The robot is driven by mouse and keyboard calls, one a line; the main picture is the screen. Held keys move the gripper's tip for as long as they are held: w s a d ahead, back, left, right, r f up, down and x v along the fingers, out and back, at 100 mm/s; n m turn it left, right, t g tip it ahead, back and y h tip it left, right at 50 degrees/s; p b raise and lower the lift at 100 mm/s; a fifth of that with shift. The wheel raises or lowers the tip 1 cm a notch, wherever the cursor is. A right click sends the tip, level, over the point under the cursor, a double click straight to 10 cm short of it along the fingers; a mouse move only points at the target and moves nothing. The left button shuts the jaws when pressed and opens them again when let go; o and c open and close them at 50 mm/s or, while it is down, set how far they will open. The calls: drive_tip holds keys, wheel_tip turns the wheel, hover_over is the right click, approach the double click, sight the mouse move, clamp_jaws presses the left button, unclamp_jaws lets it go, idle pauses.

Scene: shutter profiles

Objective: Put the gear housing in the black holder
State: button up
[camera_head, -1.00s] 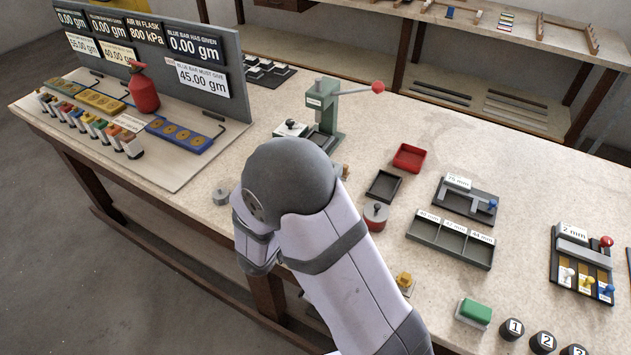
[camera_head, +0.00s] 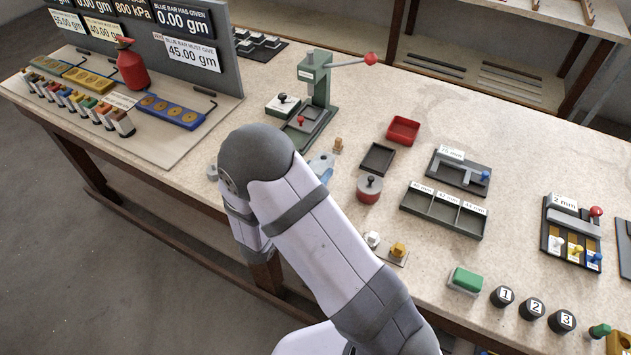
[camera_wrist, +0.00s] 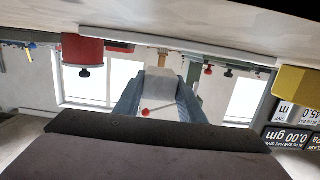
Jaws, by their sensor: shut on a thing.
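My gripper (camera_wrist: 160,103) is in the wrist view, its two blue-grey fingers shut on a pale grey block (camera_wrist: 160,82), which I take to be the gear housing. In the head view a light blue part of my gripper (camera_head: 322,167) shows just right of my arm, close to the press; the held piece is not clear there. A small black open tray (camera_head: 378,158), apparently the black holder, lies empty on the table, to the right of my gripper and apart from it. My arm hides part of the table's front edge.
The green press (camera_head: 316,88) with its red-knobbed lever stands behind my gripper. A red tray (camera_head: 403,130), a red knobbed pot (camera_head: 369,189) and a three-compartment rack (camera_head: 443,208) surround the black tray. Bare table lies right of the red tray.

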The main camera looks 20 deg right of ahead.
drive_tip(key=shift+f+p, duration=0.35)
drive_tip(key=shift+f, duration=1.3)
drive_tip(key=shift+f, duration=0.2)
drive_tip(key=o, duration=1.4)
drive_tip(key=b+v, duration=0.2)
drive_tip(key=v, duration=0.3)
drive_tip(key=shift+a+b, duration=0.35)
drive_tip(key=shift+a, duration=0.05)
drive_tip(key=shift+v, duration=0.85)
drive_tip(key=o, duration=0.7)
drive_tip(key=shift+d+r, duration=0.1)
drive_tip(key=shift+r, duration=0.05)
